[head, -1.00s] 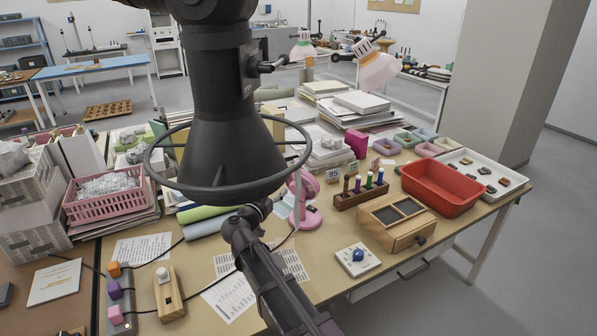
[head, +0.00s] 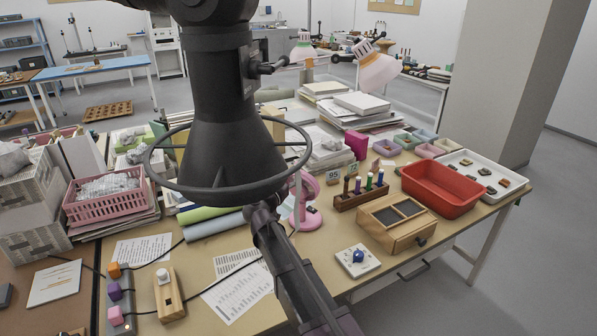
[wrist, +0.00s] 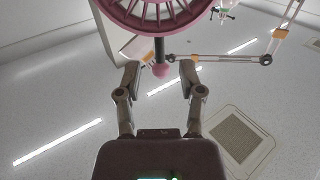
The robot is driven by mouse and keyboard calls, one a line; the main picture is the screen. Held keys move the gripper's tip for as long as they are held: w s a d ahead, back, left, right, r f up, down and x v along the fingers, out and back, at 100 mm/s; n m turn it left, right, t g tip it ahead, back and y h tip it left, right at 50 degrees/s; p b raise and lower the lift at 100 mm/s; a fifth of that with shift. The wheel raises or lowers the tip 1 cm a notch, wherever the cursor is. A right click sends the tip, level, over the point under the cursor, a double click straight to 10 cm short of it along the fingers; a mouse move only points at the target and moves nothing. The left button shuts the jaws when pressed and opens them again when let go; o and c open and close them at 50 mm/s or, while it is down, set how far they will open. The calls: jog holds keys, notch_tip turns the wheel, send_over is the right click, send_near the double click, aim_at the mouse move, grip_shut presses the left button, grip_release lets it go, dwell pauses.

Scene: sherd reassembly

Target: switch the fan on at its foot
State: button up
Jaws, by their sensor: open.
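The pink fan shows in part in the head view, its foot (head: 308,218) on the table behind my arm, with a small dark spot on the foot. Its head and neck are mostly hidden by my own body. In the wrist view, which looks up at the ceiling, the fan's pink round guard (wrist: 155,14) fills the top, with a pink knob below it. My gripper (wrist: 160,72) is open, its two fingers pointing towards the fan, the knob appearing between the fingertips. I cannot tell whether they touch anything. The gripper is hidden in the head view.
A wooden rack of bottles (head: 361,194), a wooden box (head: 397,236) and a white plate with a blue knob (head: 358,261) stand right of the fan. Rolled tubes (head: 212,224) lie to its left. Printed sheets (head: 238,294) and cabled switch boxes (head: 168,296) lie in front.

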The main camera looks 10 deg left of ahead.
aim_at(298, 171)
jog(key=shift+x, duration=2.6)
grip_shut()
